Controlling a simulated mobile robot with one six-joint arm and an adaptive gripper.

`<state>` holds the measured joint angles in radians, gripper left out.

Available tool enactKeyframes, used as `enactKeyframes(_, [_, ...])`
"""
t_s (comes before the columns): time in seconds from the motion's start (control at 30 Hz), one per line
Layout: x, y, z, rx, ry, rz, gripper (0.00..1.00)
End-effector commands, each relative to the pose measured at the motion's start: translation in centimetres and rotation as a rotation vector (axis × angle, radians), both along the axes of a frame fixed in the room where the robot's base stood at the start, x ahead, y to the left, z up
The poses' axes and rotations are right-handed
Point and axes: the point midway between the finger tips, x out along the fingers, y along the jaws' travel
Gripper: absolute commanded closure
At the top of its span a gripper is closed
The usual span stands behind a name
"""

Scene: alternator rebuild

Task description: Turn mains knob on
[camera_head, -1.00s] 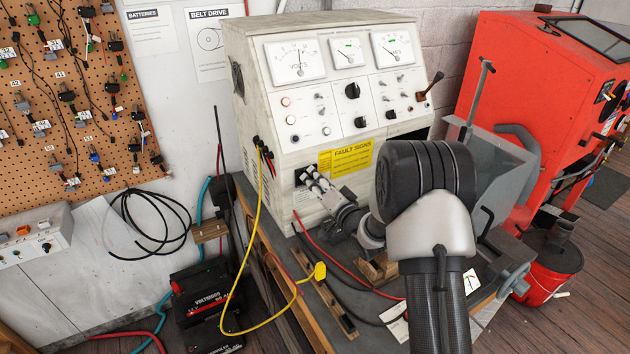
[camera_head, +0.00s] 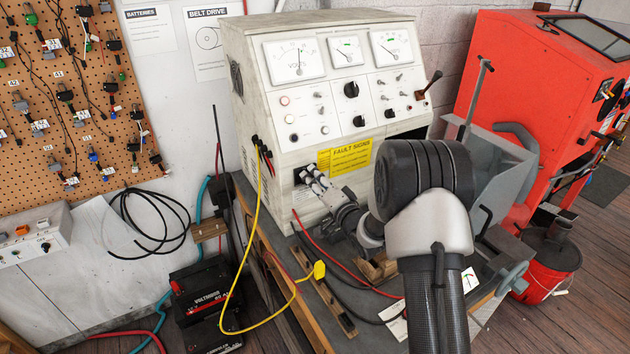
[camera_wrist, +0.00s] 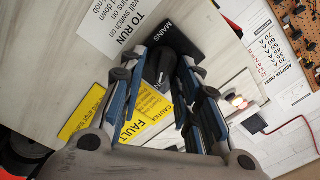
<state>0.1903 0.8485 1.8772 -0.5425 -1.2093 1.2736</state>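The mains knob (camera_wrist: 165,68) is black and sits on a black plate marked MAINS (camera_wrist: 178,36) in the wrist view. In the head view this plate (camera_head: 299,176) is low on the left of the pale test bench's front, partly hidden by my gripper. My gripper (camera_head: 309,174) reaches the plate from the right. In the wrist view my gripper (camera_wrist: 166,72) has its two fingers apart, one on each side of the knob. I cannot tell whether either fingertip touches it. The test bench (camera_head: 258,100) has three meters and rows of knobs and switches.
A yellow FAULT SIGNS label (camera_head: 345,158) is just right of my fingers. A yellow cable (camera_head: 253,235) hangs at the bench's left side. A black battery (camera_head: 203,290) is low on the left.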

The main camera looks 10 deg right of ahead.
Motion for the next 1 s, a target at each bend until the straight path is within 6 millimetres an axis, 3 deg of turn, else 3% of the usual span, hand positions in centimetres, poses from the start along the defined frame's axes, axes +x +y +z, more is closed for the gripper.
enactKeyframes(0.1, [0.0, 0.0, 0.0, 0.0, 0.0, 0.0, 0.59])
enactKeyframes(0.53, [-0.9, -0.3, 0.0, 0.0, 0.0, -0.001, 0.59])
enactKeyframes(1.0, [-9.5, -3.2, 0.0, 0.0, 0.001, -0.003, 0.59])
